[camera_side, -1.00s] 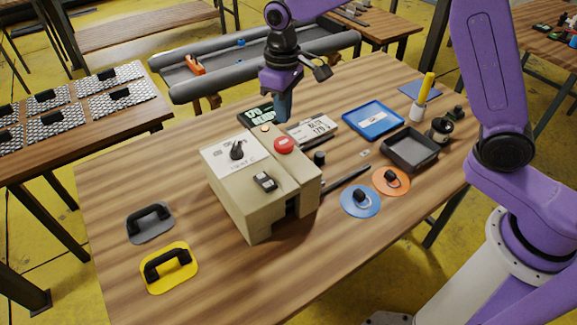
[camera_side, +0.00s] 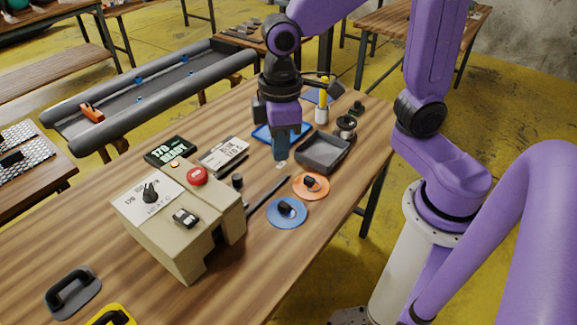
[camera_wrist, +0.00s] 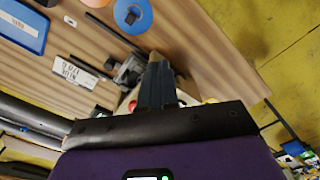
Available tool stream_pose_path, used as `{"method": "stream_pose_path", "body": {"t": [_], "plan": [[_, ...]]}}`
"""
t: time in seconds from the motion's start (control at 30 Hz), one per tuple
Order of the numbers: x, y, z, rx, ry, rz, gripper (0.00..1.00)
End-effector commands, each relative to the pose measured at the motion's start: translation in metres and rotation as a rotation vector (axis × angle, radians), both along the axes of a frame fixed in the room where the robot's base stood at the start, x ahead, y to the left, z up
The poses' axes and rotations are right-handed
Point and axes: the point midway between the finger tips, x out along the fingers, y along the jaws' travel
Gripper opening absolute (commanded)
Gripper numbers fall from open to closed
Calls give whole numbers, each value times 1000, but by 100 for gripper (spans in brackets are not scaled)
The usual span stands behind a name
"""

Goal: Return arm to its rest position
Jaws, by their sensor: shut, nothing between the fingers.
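My gripper (camera_side: 281,157) points down over the wooden table (camera_side: 75,225), right of the beige control box (camera_side: 165,235) and in front of the blue tray (camera_side: 262,134). Its fingers are together with nothing between them; the closed fingers also show in the wrist view (camera_wrist: 158,70). It looks clear of the tabletop, though the exact height is hard to tell. The box has a red button (camera_side: 197,176), a black knob and a small dark switch on top. In the wrist view my gripper hides most of the box.
A display unit (camera_side: 171,151) and a white label card (camera_side: 223,155) lie behind the box.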

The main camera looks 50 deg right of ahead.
Motion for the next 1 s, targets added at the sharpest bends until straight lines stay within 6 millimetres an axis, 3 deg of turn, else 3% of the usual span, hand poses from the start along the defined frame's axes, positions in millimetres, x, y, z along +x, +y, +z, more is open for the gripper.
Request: {"method": "stream_pose_path", "body": {"t": [0.3, 0.5, 0.7, 1.0], "plan": [[-86, -56, -3, 9, -6, 151, 0], [-120, -81, -9, 11, -6, 215, 0], [-130, -89, -12, 11, -7, 237, 0], [-130, -89, -12, 10, -7, 236, 0]]}}
